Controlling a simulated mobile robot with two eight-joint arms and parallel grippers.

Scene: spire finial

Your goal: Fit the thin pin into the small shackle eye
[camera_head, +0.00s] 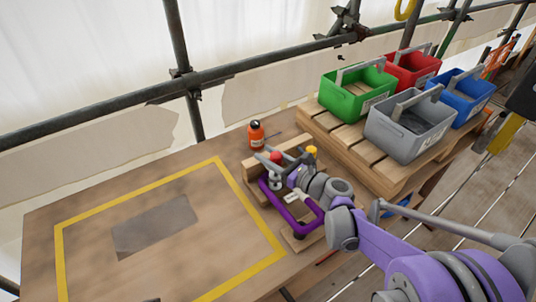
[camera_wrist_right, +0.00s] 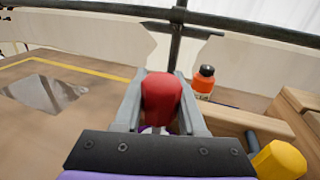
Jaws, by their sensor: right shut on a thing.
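My right gripper (camera_head: 275,161) is shut on a red-headed piece (camera_head: 275,156), which looks like a pin. In the wrist view the red head (camera_wrist_right: 161,100) sits between the two grey fingers (camera_wrist_right: 160,105), with a little white below it. The rest of the piece is mostly hidden by the gripper. A yellow-headed piece (camera_head: 311,151) stands just right of the gripper; it also shows at the lower right of the wrist view (camera_wrist_right: 280,160). I cannot make out the small shackle eye clearly. My left gripper is not in view.
An orange bottle (camera_head: 256,136) with a black cap stands behind the gripper, near a wooden rack (camera_head: 292,145). Green (camera_head: 352,92), red (camera_head: 411,66), grey (camera_head: 410,125) and blue (camera_head: 465,97) bins stand at the back right. The yellow-taped area (camera_head: 75,225) at left is mostly clear.

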